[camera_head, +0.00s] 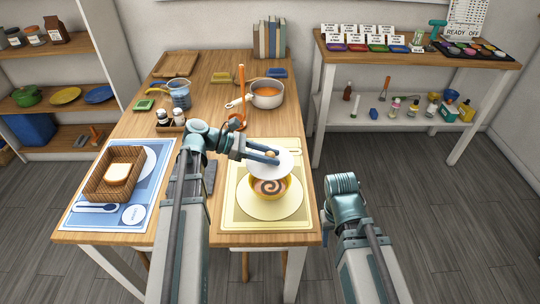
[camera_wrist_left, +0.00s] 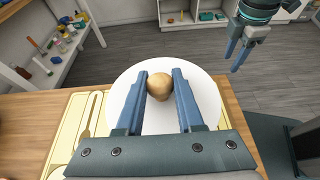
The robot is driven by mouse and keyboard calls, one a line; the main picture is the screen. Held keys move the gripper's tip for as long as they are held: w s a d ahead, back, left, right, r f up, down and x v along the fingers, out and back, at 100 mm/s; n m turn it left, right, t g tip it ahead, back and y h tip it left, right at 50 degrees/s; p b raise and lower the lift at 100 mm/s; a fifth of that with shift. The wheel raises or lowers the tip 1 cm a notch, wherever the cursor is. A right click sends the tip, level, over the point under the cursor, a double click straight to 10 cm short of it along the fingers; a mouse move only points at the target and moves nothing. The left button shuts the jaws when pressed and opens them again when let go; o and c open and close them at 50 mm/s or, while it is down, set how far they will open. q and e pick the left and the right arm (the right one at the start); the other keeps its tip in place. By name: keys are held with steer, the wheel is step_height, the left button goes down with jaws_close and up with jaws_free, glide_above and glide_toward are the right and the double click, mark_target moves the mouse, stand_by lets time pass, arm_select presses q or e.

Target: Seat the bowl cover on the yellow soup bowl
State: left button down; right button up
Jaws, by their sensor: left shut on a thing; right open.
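The bowl cover (camera_head: 284,168) is a white disc with a round wooden knob. My left gripper (camera_head: 275,157) is shut on the knob, and the cover hangs from it. In the left wrist view the knob (camera_wrist_left: 160,86) sits between the two blue fingers, with the white cover (camera_wrist_left: 203,92) around it. The yellow soup bowl (camera_head: 270,197) stands on a pale yellow plate below the cover. Its spiral-patterned soup shows at the front, while the cover hides its back part. The cover is above the bowl, set towards its far side. My right gripper (camera_head: 327,228) is open and empty beside the table's right edge.
The bowl's plate (camera_head: 245,207) lies on a yellow placemat (camera_head: 233,157). A bread basket (camera_head: 99,184) is on the blue placemat at left. A saucepan (camera_head: 268,100), an orange ladle (camera_head: 237,122) and a shaker caddy (camera_head: 170,127) stand farther back.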

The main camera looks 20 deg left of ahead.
arm_select(q)
steer(key=shift+f+b, duration=3.6)
steer(key=shift+f, duration=0.1)
steer(key=shift+f, duration=0.15)
steer(key=shift+c, duration=2.3)
jaws_free()
steer(key=p+v, duration=0.5)
steer(key=v, duration=0.8)
steer(key=shift+a, duration=0.4)
